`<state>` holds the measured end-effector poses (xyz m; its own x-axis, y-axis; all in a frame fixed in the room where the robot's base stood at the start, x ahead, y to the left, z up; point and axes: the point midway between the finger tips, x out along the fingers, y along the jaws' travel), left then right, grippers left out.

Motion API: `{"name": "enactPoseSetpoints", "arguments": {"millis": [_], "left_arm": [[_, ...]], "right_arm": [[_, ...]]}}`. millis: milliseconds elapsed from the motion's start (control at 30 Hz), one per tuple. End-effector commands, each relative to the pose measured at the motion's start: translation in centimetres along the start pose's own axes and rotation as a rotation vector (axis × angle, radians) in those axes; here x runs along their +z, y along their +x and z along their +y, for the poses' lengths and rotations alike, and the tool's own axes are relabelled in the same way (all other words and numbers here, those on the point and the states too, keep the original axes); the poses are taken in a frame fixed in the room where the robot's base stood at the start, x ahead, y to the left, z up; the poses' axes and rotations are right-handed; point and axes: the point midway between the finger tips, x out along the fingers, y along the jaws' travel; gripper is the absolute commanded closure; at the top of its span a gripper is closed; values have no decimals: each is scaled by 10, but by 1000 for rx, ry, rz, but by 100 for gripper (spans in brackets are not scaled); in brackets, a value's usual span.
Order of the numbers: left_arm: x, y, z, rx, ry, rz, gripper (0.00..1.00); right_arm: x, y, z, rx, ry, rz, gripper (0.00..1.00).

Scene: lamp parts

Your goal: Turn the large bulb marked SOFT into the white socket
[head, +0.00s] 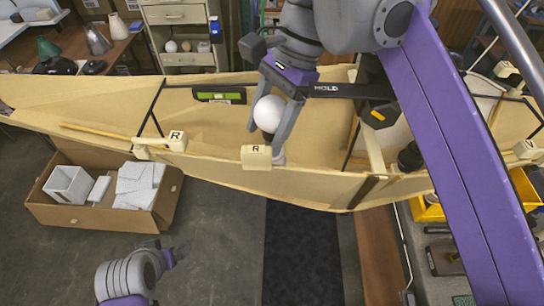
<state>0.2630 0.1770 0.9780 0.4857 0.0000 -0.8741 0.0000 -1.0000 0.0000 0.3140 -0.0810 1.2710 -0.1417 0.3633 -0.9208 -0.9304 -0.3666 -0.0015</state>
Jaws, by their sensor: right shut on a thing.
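A round white bulb (269,112) sits between the two grey fingers of my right gripper (267,133), which is shut on it. It is over the near edge of the pale wooden hull. No SOFT marking can be read on it. A small greyish part shows just below the fingers, beside a cream block marked R (256,157); I cannot tell whether it is the bulb's base or a socket. I cannot make out the white socket for certain. My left gripper (171,256) is low at the lower left, away from the bulb, and its opening is unclear.
The long boat-like wooden hull (60,102) crosses the view. A green level (219,95) lies in it, and another R block (177,140) is on its edge. A cardboard box (60,217) with white pieces stands on the floor at left. A yellow bin (527,187) is at right.

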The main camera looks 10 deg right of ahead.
Motion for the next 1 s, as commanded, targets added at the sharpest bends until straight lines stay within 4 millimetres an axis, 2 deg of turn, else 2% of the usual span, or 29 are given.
{"name": "enactPoseSetpoints", "arguments": {"millis": [433, 833, 1000], "left_arm": [[1, 1, 0, 0, 0, -1, 0], [15, 11, 0, 0, 0, -14, 0], [16, 12, 0, 0, 0, -15, 0]], "right_arm": [[0, 1, 0, 0, 0, 0, 72], [-9, 22, 0, 2, 0, -1, 72], [-10, 24, 0, 0, 0, 0, 72]]}}
